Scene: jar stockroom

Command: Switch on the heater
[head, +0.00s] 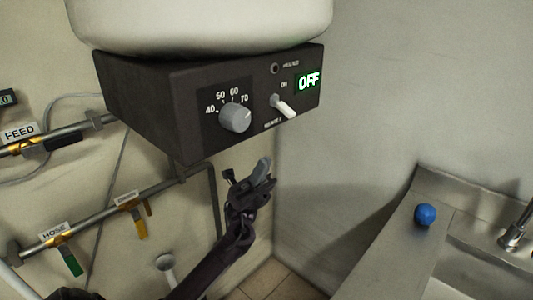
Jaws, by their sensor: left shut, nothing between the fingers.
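The heater (150,105) is a dark box on the wall below a large white tank. Its front has a grey round dial (235,117) marked from 40 to 70. To the right of the dial is a pale toggle switch (284,107), its lever tilted down and to the right. A green-lit display (308,81) reads OFF. My left gripper (262,168) is below the heater's front, under the switch and apart from it. It is shut and empty. My right gripper is not in view.
Pipes run along the left wall with tags FEED (19,132) and HOSE (54,233), and green and yellow valve handles. At the right is a metal sink (490,262) with a tap and a blue ball-like object (425,214) on its edge. The space before the heater's front is clear.

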